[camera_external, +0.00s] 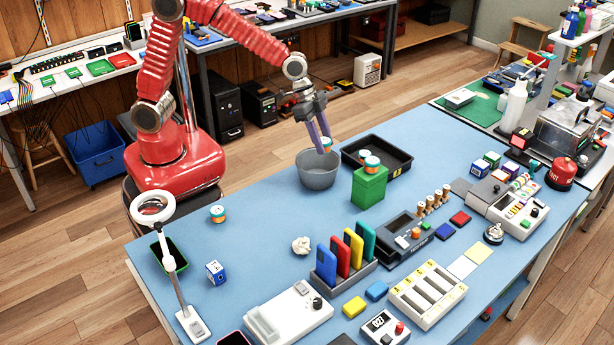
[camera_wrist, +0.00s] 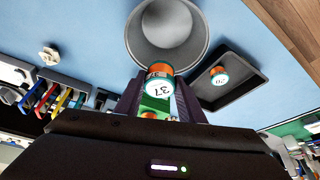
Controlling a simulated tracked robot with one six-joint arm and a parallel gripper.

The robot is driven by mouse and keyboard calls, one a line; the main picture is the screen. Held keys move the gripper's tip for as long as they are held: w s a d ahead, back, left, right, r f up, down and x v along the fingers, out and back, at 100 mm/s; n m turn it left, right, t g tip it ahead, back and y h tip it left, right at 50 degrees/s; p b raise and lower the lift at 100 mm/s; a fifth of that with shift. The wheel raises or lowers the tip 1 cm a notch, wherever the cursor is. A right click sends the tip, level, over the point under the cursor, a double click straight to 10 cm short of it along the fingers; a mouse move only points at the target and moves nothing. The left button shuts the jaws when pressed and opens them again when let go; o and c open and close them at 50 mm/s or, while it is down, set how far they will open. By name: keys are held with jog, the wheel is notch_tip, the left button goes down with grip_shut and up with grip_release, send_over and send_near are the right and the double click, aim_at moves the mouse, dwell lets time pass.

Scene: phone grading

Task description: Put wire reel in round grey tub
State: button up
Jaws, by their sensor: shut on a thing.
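My gripper (camera_external: 322,138) is shut on a wire reel (camera_external: 327,144), an orange, white and teal cylinder. In the wrist view the held reel (camera_wrist: 158,80) shows a white end marked 37 between the dark fingers. The round grey tub (camera_external: 318,178) stands on the blue table below the gripper. The tub also shows in the wrist view (camera_wrist: 190,62), just beyond the reel, and the visible part of its inside looks empty. The held reel is over or near the tub's rim on its right side; the exact gap is hard to tell.
A black tray (camera_external: 402,164) right of the tub holds a similar reel (camera_wrist: 219,75). A green box (camera_external: 369,188) beside the tub has a reel on top. Another reel (camera_external: 217,213) stands at the table's left. A crumpled white ball (camera_external: 301,245) lies in front of the tub.

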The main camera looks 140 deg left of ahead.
aim_at(317, 170)
jog(key=shift+s+d+f+n+y, duration=0.15)
jog(key=shift+s+f+n+y, duration=0.05)
jog(key=shift+s+f+n, duration=0.4)
jog(key=shift+s+d+f+n+y, duration=0.1)
jog(key=shift+s+f+n+y, duration=0.1)
jog(key=shift+s+f+n, duration=0.4)
jog(key=shift+w, duration=0.1)
jog(key=shift+f+g, duration=0.1)
jog(key=shift+g, duration=0.2)
jog(key=shift+f, duration=3.05)
jog(key=shift+f, duration=1.9)
jog(key=shift+f, duration=0.1)
